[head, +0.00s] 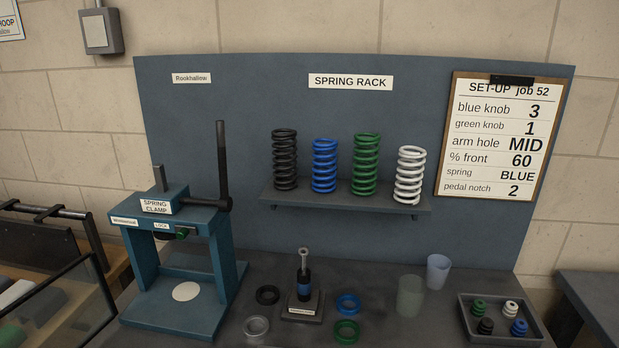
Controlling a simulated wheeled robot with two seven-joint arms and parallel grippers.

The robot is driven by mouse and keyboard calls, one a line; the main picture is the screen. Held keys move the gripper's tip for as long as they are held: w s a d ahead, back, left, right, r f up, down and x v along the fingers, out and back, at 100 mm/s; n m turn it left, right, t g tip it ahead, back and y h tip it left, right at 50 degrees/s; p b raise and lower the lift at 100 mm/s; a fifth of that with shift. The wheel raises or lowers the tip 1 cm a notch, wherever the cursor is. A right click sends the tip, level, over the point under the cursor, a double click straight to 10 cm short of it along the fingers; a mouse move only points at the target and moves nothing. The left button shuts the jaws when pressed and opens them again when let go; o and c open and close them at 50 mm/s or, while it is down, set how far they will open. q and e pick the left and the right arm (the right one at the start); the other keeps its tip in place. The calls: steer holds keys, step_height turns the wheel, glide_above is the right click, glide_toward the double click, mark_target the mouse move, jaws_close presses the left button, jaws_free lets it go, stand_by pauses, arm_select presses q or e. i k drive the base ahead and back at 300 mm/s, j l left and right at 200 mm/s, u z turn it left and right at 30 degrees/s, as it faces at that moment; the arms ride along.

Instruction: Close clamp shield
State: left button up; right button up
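The teal spring clamp (166,208) stands at the left of the bench, with a white label on its top block. Its black lever (223,165) stands upright at its right side. A small green part (181,235) sits below the label "LOCK" on the crossbar. The space between its posts looks open, and a pale round disc (186,291) lies on its base. I cannot make out a shield on the clamp with certainty. Neither of my grippers shows in the head view.
A shelf (346,201) on the blue back panel holds black, blue, green and white springs. A labelled post stand (304,290), several loose rings, two cups (410,297) and a grey tray (467,329) stand right of the clamp. A dark-framed clear panel (62,301) is at far left.

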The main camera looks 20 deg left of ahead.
mark_target(92, 255)
steer(key=k+j+z, duration=0.1)
steer(key=j, duration=0.3)
steer(key=k+j+z, duration=0.1)
steer(key=j, duration=0.3)
steer(key=k+j+z, duration=0.15)
steer(key=j, duration=0.2)
steer(key=k+j+z, duration=0.1)
steer(key=j, duration=0.3)
steer(key=k+j+z, duration=0.1)
steer(key=j, duration=0.25)
steer(key=k+j, duration=0.2)
steer(key=j, duration=0.2)
steer(key=k+j, duration=0.2)
steer(key=j, duration=0.15)
steer(key=k+j, duration=0.2)
steer(key=j, duration=0.2)
steer(key=k+j, duration=0.15)
steer(key=j, duration=0.2)
steer(key=k+j, duration=0.2)
steer(key=j, duration=0.2)
